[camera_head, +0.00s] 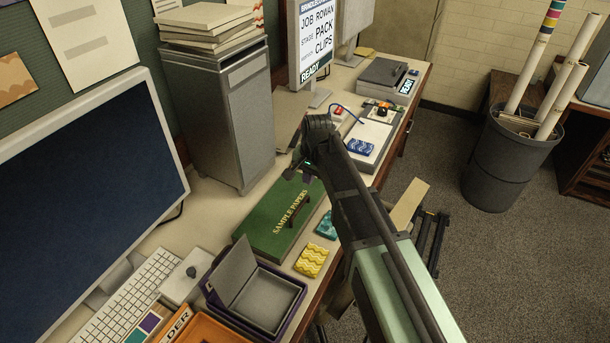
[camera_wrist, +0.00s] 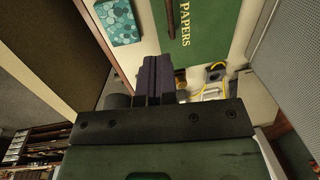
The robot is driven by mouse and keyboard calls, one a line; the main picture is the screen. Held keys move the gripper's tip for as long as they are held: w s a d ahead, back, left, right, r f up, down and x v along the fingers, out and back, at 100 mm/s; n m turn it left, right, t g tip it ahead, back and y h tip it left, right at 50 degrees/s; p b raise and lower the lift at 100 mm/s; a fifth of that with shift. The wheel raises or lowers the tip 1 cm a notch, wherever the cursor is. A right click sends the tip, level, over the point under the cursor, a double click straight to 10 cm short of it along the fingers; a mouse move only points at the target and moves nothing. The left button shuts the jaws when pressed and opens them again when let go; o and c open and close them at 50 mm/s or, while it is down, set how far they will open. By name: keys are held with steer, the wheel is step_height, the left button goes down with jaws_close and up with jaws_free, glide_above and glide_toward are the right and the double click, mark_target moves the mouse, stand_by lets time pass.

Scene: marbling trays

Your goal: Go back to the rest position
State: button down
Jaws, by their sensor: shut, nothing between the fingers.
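My gripper (camera_wrist: 152,78) shows in the wrist view with its two dark fingers together and nothing between them. In the head view my arm reaches up from the lower right, and its end (camera_head: 305,165) is above the desk near the far edge of the green sample papers box (camera_head: 272,228). The green box also shows in the wrist view (camera_wrist: 215,20), apart from the fingers. A teal patterned packet (camera_head: 327,226) lies beside the box, partly hidden by my arm; it also shows in the wrist view (camera_wrist: 118,20).
A yellow patterned packet (camera_head: 311,260) and an open purple box (camera_head: 292,315) lie nearer on the desk. A blue patterned packet (camera_head: 361,147) lies beyond my arm. A monitor (camera_head: 80,180) and grey cabinet (camera_head: 238,120) stand left. A bin with rolls (camera_head: 500,165) stands on the floor right.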

steer(key=shift+d+r, duration=0.1)
steer(key=shift+r, duration=0.4)
steer(key=s+d+f+n+b, duration=0.1)
steer(key=s+d+n, duration=0.1)
steer(key=s+d, duration=0.2)
steer(key=s+d+f+n+b, duration=0.2)
steer(key=s+d, duration=0.3)
steer(key=s, duration=0.4)
steer(key=s+d+f+n+h+b, duration=0.1)
steer(key=s+d+n, duration=0.1)
steer(key=s+d, duration=0.2)
steer(key=shift+s+d+f+g, duration=0.1)
steer(key=shift+s+g, duration=0.05)
steer(key=shift+s, duration=0.55)
steer(key=shift+s+d+f+g, duration=0.1)
steer(key=shift+s+g, duration=0.05)
steer(key=shift+s, duration=0.5)
steer(key=shift+s+d+f+m+b, duration=0.2)
steer(key=shift+s+d+b, duration=0.1)
steer(key=shift+d, duration=0.35)
steer(key=shift+s+d+f+m+b, duration=0.1)
steer(key=shift+s+d+f+b, duration=0.15)
steer(key=shift+d, duration=0.35)
steer(key=shift+w+r, duration=0.15)
steer(key=shift+r, duration=0.05)
